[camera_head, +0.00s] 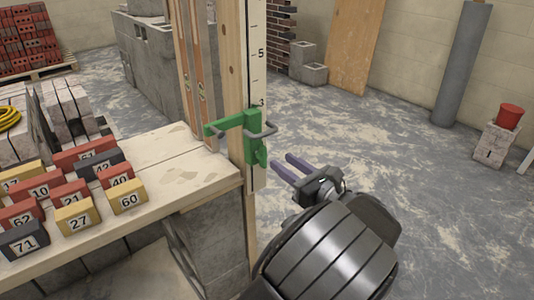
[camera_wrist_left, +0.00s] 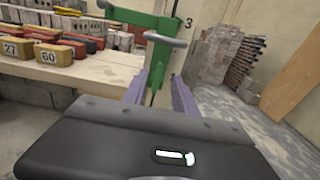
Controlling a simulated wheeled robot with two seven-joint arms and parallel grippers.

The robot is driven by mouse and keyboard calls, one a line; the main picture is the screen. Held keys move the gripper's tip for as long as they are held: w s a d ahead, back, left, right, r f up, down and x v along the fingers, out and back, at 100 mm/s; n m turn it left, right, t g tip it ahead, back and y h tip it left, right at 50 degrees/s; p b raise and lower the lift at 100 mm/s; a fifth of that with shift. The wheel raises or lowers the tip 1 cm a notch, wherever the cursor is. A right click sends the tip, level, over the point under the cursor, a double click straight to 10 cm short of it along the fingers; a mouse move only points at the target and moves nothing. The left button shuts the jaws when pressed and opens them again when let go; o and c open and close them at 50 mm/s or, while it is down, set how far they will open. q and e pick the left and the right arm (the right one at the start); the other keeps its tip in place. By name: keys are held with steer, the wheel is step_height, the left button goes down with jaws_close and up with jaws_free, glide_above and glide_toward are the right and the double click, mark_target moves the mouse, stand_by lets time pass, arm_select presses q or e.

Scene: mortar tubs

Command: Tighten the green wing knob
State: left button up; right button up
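A green clamp (camera_head: 251,135) sits on an upright wooden post that carries a marked scale. Grey bar handles stick out from it. A small green piece (camera_head: 262,157) at its lower right may be the wing knob; I cannot tell for sure. The clamp also shows at the top of the left wrist view (camera_wrist_left: 147,27), with a grey bar (camera_wrist_left: 165,38) across its front. My left gripper (camera_head: 280,160) is open, its two purple fingers apart and pointing at the post just right of the clamp's lower end. My right gripper is not in view.
A wooden bench (camera_head: 178,172) left of the post holds several numbered blocks, among them a yellow one marked 60 (camera_head: 127,199). Grey blocks (camera_head: 208,245) support it. The floor to the right is open, with a red bucket (camera_head: 509,115) on a block far off.

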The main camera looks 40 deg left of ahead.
mark_target(266, 150)
arm_select(q)
steer(key=b+x, duration=0.2)
steer(key=x, duration=0.4)
steer(key=shift+a+f, duration=0.2)
steer(key=shift+a, duration=0.15)
steer(key=shift+w+a+r, duration=0.15)
steer(key=shift+w+a, duration=0.1)
steer(key=shift+a, duration=0.25)
jaws_close()
